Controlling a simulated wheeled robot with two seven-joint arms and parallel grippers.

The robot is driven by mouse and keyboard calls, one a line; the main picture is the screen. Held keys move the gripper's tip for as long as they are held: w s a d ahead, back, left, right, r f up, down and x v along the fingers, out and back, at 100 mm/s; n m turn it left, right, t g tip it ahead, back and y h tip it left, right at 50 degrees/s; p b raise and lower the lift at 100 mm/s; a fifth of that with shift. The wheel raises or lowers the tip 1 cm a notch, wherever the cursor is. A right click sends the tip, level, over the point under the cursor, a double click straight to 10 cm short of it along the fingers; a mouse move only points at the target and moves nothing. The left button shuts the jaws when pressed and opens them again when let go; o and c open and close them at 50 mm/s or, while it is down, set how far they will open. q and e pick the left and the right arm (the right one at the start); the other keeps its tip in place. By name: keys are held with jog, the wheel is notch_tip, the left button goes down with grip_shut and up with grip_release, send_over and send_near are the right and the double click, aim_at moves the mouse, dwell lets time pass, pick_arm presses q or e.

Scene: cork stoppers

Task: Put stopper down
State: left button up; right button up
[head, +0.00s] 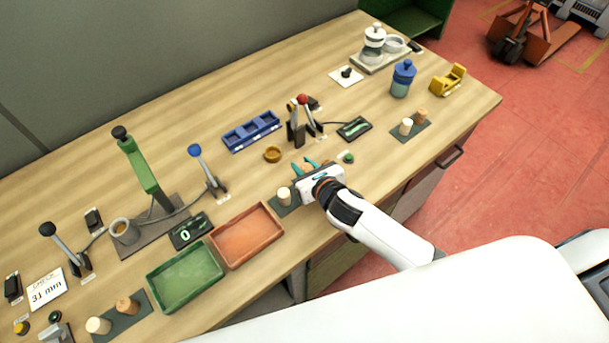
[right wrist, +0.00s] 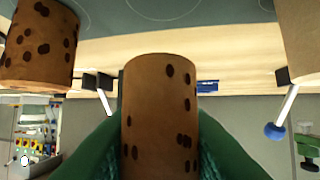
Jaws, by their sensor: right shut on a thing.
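My right gripper (head: 311,164) is over the dark mat (head: 284,209) at the middle of the bench. In the right wrist view its green fingers are shut on a brown speckled cork stopper (right wrist: 160,115). Another speckled stopper (right wrist: 40,45) stands at the left of that view, apart from the held one. A plain pale stopper (right wrist: 301,40) is at the right; in the head view a pale stopper (head: 284,197) stands on the mat. The mat shows ring outlines in the wrist view (right wrist: 190,10). I cannot tell whether the held stopper touches the mat. My left gripper is out of view.
A red tray (head: 247,236) and a green tray (head: 186,277) lie left of the mat. Levers with red (head: 302,99) and blue (head: 194,150) knobs stand behind. Other stopper mats lie at right (head: 419,130) and front left (head: 124,322). A brass cup (head: 272,155) is close by.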

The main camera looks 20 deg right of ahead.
jog(key=f, duration=0.3)
jog(key=shift+s+a+f, duration=0.15)
jog(key=shift+s+f, duration=0.05)
jog(key=shift+w+f, duration=0.1)
jog(key=shift+f, duration=0.05)
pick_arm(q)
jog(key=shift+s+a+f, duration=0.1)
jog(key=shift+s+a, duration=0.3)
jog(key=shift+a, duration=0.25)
pick_arm(e)
jog(key=shift+f, duration=0.15)
jog(key=o, duration=0.9)
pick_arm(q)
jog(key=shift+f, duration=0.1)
